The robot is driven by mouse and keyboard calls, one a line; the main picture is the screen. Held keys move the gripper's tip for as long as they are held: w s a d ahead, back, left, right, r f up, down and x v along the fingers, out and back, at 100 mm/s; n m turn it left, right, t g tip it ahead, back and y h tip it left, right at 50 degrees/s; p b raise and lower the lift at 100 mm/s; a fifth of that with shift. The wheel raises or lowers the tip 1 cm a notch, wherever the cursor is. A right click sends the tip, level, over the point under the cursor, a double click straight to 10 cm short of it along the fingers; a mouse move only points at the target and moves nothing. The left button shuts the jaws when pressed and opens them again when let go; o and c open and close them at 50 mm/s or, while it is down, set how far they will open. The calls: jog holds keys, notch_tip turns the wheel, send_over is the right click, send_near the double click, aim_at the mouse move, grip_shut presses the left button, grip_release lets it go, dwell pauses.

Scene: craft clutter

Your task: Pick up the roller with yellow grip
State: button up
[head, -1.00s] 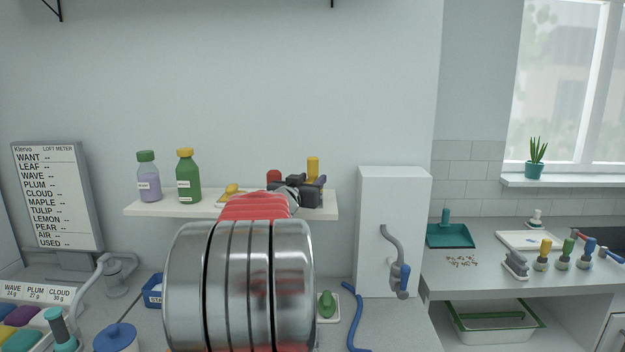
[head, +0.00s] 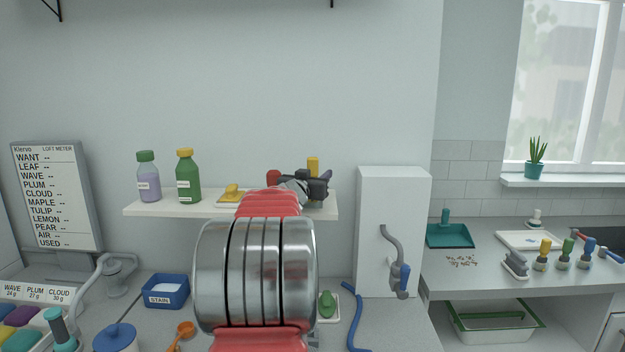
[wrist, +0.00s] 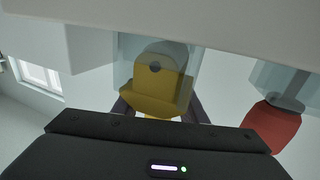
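The roller with yellow grip (head: 313,163) stands at the right end of the white wall shelf (head: 160,208), its lower part hidden behind my gripper (head: 319,187). In the wrist view its yellow grip (wrist: 155,92) is at the centre, with a pale see-through part behind it. My gripper's dark fingers (wrist: 158,110) show on either side of the yellow grip, spread apart. I cannot tell whether they touch it. A similar tool with a red grip (head: 273,177) stands to its left, and it also shows in the wrist view (wrist: 272,126).
A white box-like cabinet (head: 394,210) with a grey crank stands right of the shelf. The blue stain tray (head: 166,292) is on the counter below.

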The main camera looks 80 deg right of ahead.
jog(key=c, duration=0.9)
notch_tip(320, 180, up, 10)
dwell(0.6)
jog(key=shift+s, duration=0.15)
dwell(0.6)
